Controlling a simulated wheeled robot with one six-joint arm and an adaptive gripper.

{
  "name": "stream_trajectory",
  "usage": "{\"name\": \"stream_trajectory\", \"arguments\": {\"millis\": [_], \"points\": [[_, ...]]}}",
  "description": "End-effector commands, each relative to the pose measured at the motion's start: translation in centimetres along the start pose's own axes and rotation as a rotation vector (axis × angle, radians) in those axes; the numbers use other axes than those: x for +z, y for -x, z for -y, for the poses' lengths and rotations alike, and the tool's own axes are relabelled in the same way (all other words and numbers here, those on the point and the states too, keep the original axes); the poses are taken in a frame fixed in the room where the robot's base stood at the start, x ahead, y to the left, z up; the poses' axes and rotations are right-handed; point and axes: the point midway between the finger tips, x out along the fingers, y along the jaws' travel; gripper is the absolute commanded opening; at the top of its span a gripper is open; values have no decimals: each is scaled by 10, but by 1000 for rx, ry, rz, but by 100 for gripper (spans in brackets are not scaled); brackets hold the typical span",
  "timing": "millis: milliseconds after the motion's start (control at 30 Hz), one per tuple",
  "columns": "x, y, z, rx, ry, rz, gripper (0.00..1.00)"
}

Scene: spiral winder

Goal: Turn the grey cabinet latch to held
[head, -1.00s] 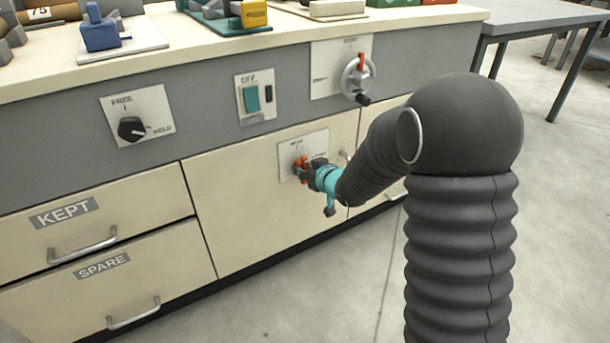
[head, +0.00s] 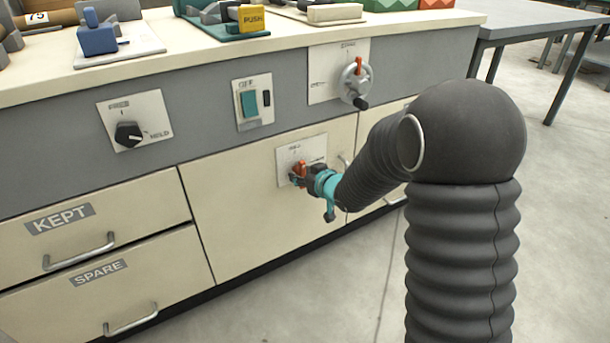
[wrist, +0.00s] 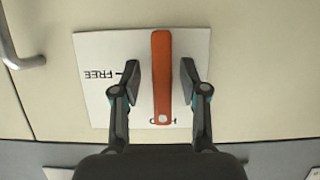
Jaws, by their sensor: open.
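The latch is an orange bar handle (wrist: 161,80) on a white plate (wrist: 95,50) fixed to the cream cabinet door; the plate also shows in the head view (head: 315,147). In the wrist view the bar runs straight up and down. Its white-dotted end lies over a mostly hidden label at the plate's lower edge. The FREE label and its tick are to the left, at a right angle to the bar. My gripper (wrist: 160,82) is open, with one finger on each side of the bar and visible gaps on both sides. It shows in the head view too (head: 298,176).
Above the door, the grey panel carries a FREE/HOLD knob (head: 128,134), a teal switch (head: 249,103) and a crank wheel (head: 355,83). Drawers KEPT (head: 80,230) and SPARE (head: 110,285) are shut at left. A door handle (wrist: 24,55) is near the plate. The floor at right is clear.

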Motion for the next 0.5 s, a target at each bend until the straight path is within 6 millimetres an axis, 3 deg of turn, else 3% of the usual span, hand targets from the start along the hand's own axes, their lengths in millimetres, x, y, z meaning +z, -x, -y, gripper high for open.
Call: {"name": "stream_trajectory", "arguments": {"millis": [167,500], "points": [[-2,22,0,0,0,-2,44],[-1,86,-2,4,0,-1,44]]}}
